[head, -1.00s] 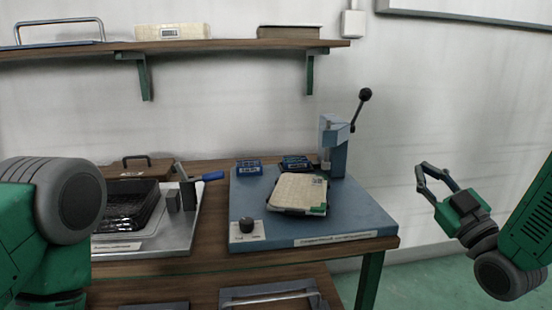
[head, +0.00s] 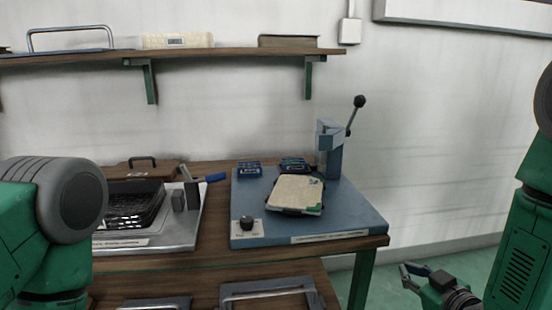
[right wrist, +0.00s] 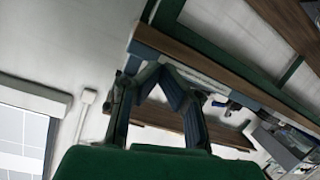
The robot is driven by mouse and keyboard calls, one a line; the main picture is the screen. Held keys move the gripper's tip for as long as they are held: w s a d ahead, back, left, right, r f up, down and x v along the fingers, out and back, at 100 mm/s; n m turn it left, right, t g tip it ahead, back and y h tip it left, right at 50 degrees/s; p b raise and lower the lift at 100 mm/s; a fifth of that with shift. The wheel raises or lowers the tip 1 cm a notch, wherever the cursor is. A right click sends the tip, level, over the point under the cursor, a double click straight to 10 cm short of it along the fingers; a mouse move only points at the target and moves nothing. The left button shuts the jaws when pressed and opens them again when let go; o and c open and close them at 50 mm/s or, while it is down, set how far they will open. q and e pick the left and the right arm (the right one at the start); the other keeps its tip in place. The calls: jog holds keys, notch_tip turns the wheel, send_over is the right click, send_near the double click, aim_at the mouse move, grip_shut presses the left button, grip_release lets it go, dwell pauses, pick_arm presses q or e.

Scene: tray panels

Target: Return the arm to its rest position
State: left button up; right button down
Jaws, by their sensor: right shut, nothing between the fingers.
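My right gripper (head: 410,271) is low at the right of the head view, beyond the right side of the bench and apart from everything on it. It is shut with nothing in it. Its fingers also show in the right wrist view (right wrist: 158,74), with the bench edge and shelving behind them. My right arm runs along the right edge of the head view. Part of my left arm shows at the left, but my left gripper is outside the picture.
The wooden bench (head: 215,258) carries a blue base plate (head: 350,215) with a cream panel (head: 296,191) and a lever press (head: 331,148). A metal fixture with a black tray (head: 132,207) stands left. A wall shelf (head: 230,51) hangs above. Floor right of the bench is clear.

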jog(key=s+f+m+g+h+p, duration=0.15)
jog(key=s+f+g, duration=0.25)
jog(key=s+f, duration=0.45)
pick_arm(q)
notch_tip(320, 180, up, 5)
jog(key=p, duration=0.2)
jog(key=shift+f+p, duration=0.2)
jog(key=shift+p, duration=0.1)
pick_arm(e)
jog(key=s+f+m+g+h, duration=0.1)
jog(key=s+f+g, duration=0.4)
jog(key=s, duration=0.7)
jog(key=s+f+m+g, duration=0.2)
jog(key=s+f+g, duration=0.2)
jog(key=s, duration=0.8)
jog(key=shift+s+f+g+h, duration=0.2)
jog(key=shift+f+g+h, duration=0.15)
jog(key=shift+g, duration=0.15)
jog(key=shift+w, duration=0.15)
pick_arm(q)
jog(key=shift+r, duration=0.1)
pick_arm(e)
jog(key=shift+r, duration=0.1)
